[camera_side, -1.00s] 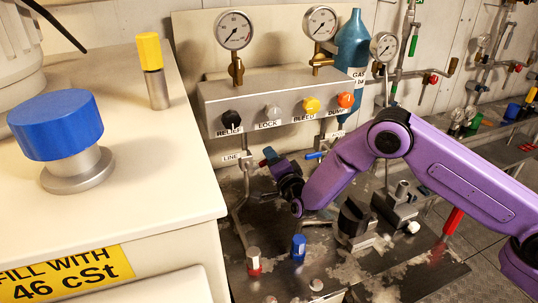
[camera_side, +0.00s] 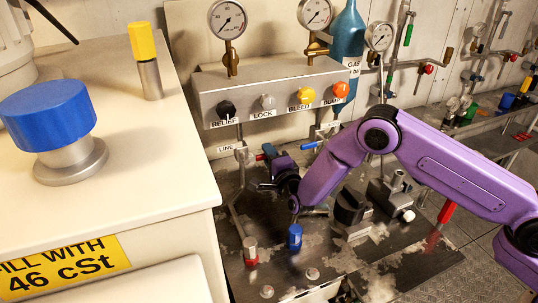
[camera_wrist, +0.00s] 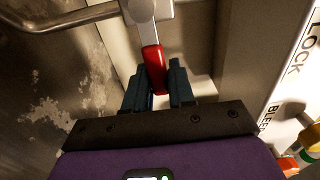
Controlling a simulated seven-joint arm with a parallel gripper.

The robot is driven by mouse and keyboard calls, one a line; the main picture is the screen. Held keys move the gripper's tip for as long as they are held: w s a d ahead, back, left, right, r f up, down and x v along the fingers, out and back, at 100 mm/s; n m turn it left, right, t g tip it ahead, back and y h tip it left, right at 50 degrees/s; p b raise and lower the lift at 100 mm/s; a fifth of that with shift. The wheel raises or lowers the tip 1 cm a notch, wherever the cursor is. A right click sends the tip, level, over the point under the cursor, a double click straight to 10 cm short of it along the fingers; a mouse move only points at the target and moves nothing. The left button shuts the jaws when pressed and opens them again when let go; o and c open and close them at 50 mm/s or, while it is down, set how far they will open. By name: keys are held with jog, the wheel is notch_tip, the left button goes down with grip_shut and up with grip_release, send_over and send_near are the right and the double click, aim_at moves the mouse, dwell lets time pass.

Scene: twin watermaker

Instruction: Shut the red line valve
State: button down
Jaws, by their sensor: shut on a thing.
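The red lever of the line valve (camera_wrist: 153,70) shows in the wrist view, running from a pale grey valve body (camera_wrist: 148,9) down between my dark teal fingers. My gripper (camera_wrist: 158,88) is shut on this lever. In the side view the line valve's body (camera_side: 241,153) sits on a pipe beside the "LINE" label. My gripper (camera_side: 267,155) is just right of it, with a bit of red lever (camera_side: 260,157) showing at the fingertips. The fingers hide most of the lever there.
The panel with several knobs (camera_side: 205,100) and gauges stands above my gripper. A blue-handled valve (camera_side: 310,145) is close on the right. A blue-capped post (camera_side: 295,238) and a red-based post (camera_side: 250,252) stand on the metal deck below. A white cabinet (camera_side: 190,190) is at left.

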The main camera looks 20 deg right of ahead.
jog(key=c, duration=1)
grip_release()
jog(key=shift+c, duration=0.2)
jog(key=s, duration=1.7)
jog(key=shift+s, duration=0.25)
